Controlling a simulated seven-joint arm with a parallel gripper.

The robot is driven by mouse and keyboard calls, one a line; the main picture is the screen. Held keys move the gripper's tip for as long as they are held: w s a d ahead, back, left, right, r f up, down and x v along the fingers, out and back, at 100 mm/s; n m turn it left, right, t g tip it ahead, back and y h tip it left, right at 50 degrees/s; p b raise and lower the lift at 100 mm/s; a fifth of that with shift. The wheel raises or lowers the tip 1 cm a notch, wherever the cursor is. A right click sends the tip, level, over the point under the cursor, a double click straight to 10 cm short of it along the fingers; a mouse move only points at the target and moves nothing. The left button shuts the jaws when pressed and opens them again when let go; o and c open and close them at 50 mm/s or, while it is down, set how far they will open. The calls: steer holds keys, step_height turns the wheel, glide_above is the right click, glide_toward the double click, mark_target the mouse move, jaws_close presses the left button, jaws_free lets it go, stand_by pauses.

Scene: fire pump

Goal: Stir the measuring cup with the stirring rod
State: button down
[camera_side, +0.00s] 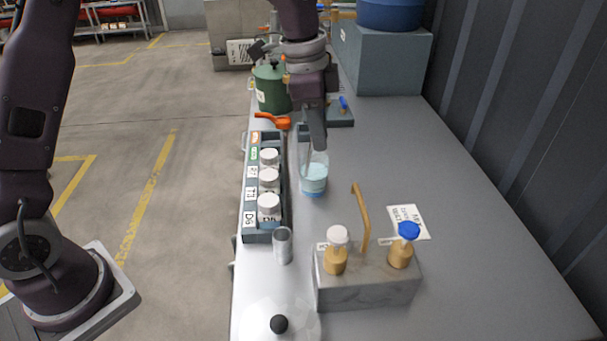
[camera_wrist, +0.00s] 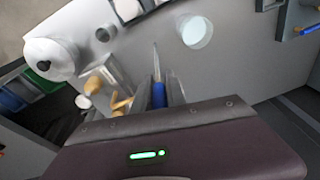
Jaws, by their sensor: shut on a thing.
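The measuring cup (camera_side: 314,182) is clear, holds pale blue contents and stands on the bench right of the vial rack. Its round opening also shows in the wrist view (camera_wrist: 197,32). My gripper (camera_wrist: 165,92) is shut on the stirring rod (camera_wrist: 158,94), around its blue handle. The rod's thin grey shaft points away from the fingers. In the wrist view its tip shows left of the cup's opening, apart from it. In the side view my gripper (camera_side: 318,145) is pointed down over the cup and partly covers its upper part; the rod is hard to make out there.
A rack (camera_side: 250,200) with several white-capped vials stands left of the cup. A metal cylinder (camera_side: 283,245) and a grey block (camera_side: 368,284) with two bottles and a tan hook are nearer. A green canister (camera_side: 270,90) stands behind. The bench on the right is mostly clear.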

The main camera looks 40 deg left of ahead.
steer(key=w+a+r+t, duration=0.2)
steer(key=w+a+r, duration=0.1)
steer(key=w+a, duration=0.3)
steer(key=shift+w+d+f, duration=0.15)
steer(key=shift+f, duration=2.3)
steer(key=shift+w+d+f, duration=0.15)
steer(key=shift+d+f, duration=0.05)
steer(key=shift+f, duration=2.2)
steer(key=shift+w+d+f, duration=0.15)
steer(key=shift+f, duration=2.3)
steer(key=shift+f, duration=0.1)
steer(key=shift+a, duration=0.1)
